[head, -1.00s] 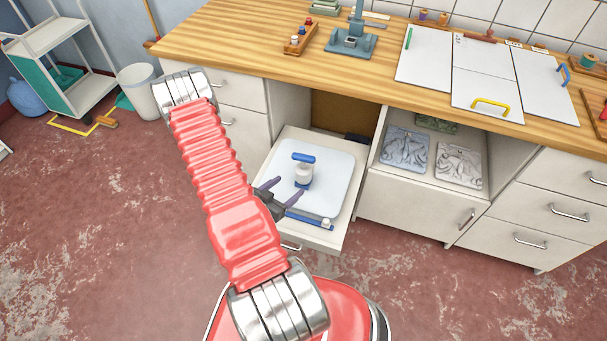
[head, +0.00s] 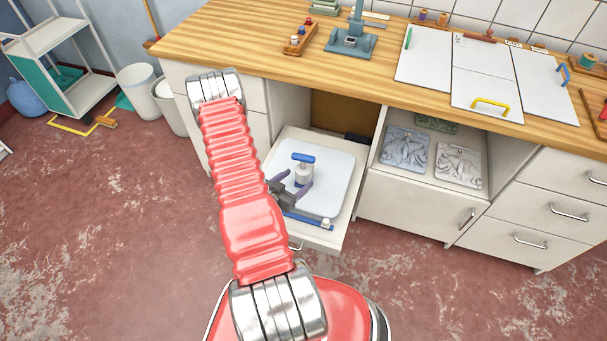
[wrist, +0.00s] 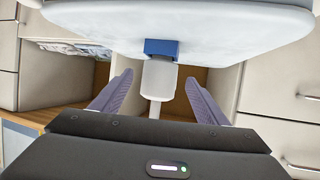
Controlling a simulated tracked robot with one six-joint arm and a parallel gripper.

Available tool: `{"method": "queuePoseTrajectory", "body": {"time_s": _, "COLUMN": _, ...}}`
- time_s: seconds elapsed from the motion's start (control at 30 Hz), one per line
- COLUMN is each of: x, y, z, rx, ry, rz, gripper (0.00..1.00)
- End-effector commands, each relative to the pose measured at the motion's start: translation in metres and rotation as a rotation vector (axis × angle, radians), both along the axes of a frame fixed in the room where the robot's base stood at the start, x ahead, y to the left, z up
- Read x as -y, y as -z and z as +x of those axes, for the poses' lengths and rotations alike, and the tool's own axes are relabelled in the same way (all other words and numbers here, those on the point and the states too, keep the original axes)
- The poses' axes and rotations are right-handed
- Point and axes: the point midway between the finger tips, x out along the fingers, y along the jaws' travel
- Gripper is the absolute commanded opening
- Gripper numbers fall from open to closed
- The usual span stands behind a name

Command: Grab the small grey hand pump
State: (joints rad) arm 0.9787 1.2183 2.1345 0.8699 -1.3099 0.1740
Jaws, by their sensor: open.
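The small grey hand pump (head: 303,173) has a pale grey body and a blue handle on top. It stands upright on a white board (head: 335,165) in the pulled-out drawer. In the wrist view the pump (wrist: 158,78) shows between my two purple fingers, with a visible gap on each side and its blue part (wrist: 161,47) beyond it. My gripper (head: 293,182) is open, its fingers reaching in from the front left at the pump's body. It also shows open and empty in the wrist view (wrist: 158,77).
A blue bar with a white end (head: 325,223) lies along the drawer's front edge. The wooden worktop (head: 260,55) overhangs behind. An open compartment to the right holds grey patterned plates (head: 404,148). White bins (head: 138,90) stand at left; the floor in front is clear.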

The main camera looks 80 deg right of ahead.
Motion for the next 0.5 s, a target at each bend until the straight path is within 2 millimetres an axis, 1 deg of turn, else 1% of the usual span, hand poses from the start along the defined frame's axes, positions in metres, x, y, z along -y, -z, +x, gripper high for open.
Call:
{"method": "queuePoseTrajectory", "body": {"time_s": 0.1, "x": 0.015, "y": 0.007, "z": -0.006, "rx": 0.002, "ry": 0.004, "rz": -0.001, "gripper": 0.68}}
{"method": "queuePoseTrajectory", "body": {"time_s": 0.2, "x": 0.024, "y": 0.010, "z": -0.009, "rx": 0.001, "ry": 0.003, "rz": -0.001, "gripper": 0.68}}
{"method": "queuePoseTrajectory", "body": {"time_s": 0.3, "x": 0.028, "y": 0.012, "z": -0.010, "rx": 0.000, "ry": 0.001, "rz": -0.001, "gripper": 0.68}}
{"method": "queuePoseTrajectory", "body": {"time_s": 0.5, "x": 0.028, "y": 0.012, "z": -0.010, "rx": 0.000, "ry": 0.000, "rz": 0.000, "gripper": 0.68}}
